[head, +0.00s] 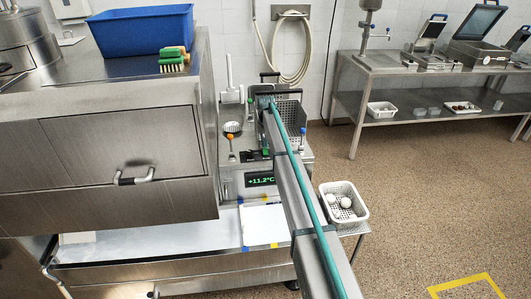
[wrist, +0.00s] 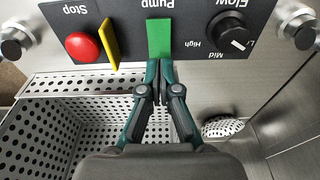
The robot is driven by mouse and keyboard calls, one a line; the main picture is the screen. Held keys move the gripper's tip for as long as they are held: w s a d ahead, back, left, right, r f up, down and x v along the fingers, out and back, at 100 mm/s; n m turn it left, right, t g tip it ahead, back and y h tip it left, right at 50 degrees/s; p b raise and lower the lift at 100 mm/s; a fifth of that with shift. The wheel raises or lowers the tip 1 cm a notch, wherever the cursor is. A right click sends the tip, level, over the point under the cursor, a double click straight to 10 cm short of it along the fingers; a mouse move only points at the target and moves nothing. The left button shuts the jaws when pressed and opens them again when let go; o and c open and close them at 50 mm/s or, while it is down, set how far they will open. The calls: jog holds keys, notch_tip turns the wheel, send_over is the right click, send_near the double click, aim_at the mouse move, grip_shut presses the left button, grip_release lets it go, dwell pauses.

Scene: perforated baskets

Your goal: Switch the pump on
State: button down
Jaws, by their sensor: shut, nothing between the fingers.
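In the wrist view, which shows the panel upside down, a dark control panel (wrist: 190,20) carries a green switch (wrist: 159,38) at the label "Pump". My gripper (wrist: 160,66) is shut and empty, its fingertips right at the lower edge of the green switch in the picture. I cannot tell whether they touch it. In the head view my arm reaches to the machine and hides most of the panel.
A red Stop button (wrist: 82,46) and a yellow lever (wrist: 111,42) sit left of the switch, a Flow knob (wrist: 234,36) right. Below is a perforated basket (wrist: 40,135). In the head view, a display (head: 260,180) reads +11.2°C; a white basket (head: 327,190) stands right.

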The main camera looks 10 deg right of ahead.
aim_at(265, 150)
jog(key=shift+f+b, duration=0.45)
jog(key=shift+f, duration=0.85)
dwell(0.6)
jog(key=shift+r, duration=0.15)
jog(key=shift+r+p, duration=1.2)
jog(key=shift+r, duration=2.25)
